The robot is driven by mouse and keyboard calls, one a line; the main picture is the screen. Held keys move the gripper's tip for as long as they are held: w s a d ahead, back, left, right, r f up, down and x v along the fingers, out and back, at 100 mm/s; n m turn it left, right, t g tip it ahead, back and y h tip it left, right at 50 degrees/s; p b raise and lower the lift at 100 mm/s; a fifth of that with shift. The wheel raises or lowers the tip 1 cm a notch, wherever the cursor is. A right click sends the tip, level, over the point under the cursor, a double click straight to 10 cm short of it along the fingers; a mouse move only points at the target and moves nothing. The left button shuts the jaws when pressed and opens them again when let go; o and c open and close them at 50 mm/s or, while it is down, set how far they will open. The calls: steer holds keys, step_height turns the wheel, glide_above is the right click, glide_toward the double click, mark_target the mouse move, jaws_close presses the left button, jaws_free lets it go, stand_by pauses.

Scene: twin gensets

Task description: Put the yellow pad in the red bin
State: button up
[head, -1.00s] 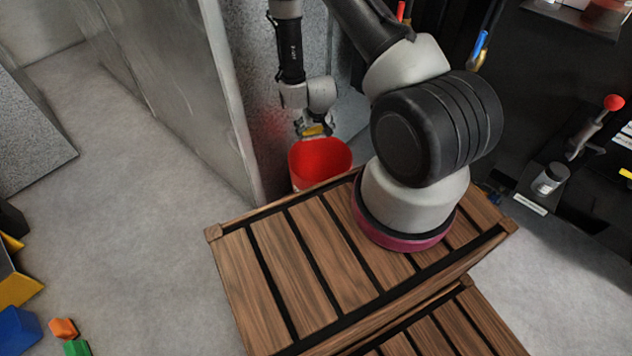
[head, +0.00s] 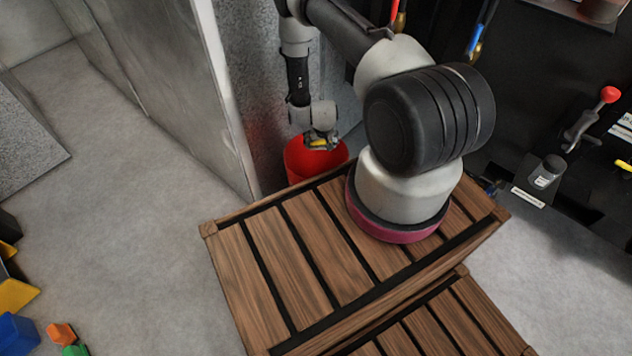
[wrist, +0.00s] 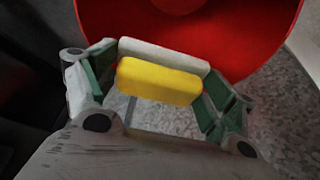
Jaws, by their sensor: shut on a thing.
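The yellow pad (wrist: 158,82) is held between the two green-lined fingers of my gripper (wrist: 155,88) in the wrist view. A white layer shows along its far side. In the head view my gripper (head: 320,141) is small, and a bit of the yellow pad (head: 317,143) shows at it. The red bin (head: 300,162) stands on the floor behind the wooden deck. In the wrist view the red bin (wrist: 240,35) lies just beyond the pad. The pad's height above the rim is hard to tell.
A grey metal wall (head: 170,80) stands left of the bin. A dark panel with a red-knobbed lever (head: 590,120) is at the right. Coloured blocks (head: 62,335) lie on the floor at lower left. The grey floor (head: 120,200) between is clear.

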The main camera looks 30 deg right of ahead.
steer(key=o, duration=0.9)
steer(key=shift+c, duration=0.2)
steer(key=v, duration=1.2)
